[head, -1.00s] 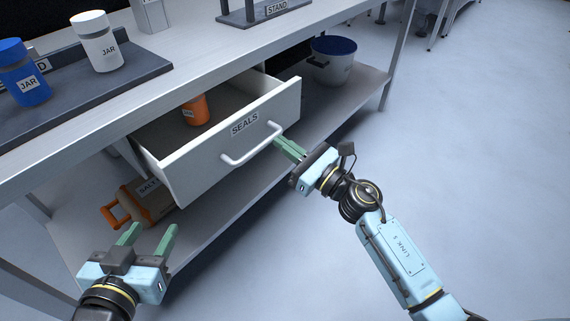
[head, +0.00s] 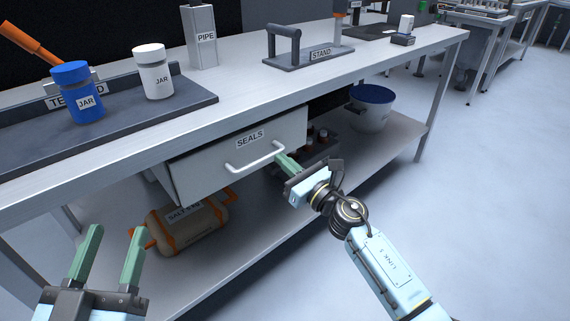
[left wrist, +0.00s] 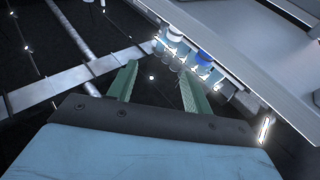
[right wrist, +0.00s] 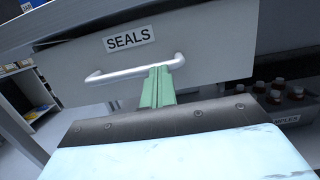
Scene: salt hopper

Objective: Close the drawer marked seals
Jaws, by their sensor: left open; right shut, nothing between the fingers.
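The drawer marked SEALS (head: 215,160) hangs under the bench top, its front standing a little out from the bench. Its white bar handle (head: 255,157) also shows in the right wrist view (right wrist: 135,68). My right gripper (head: 284,162) is shut and empty, its green fingertips against or very near the drawer front at the right end of the handle; the right wrist view shows the closed fingers (right wrist: 158,88) there. My left gripper (head: 110,255) is open and empty, low in front of the bench at left. The drawer's inside is hidden.
A salt container (head: 187,225) lies on the lower shelf below the drawer. A bucket (head: 370,112) and dark bottles stand further right on it. Jars (head: 153,75), a pipe holder (head: 202,38) and a stand (head: 310,52) are on the bench top. The floor at right is clear.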

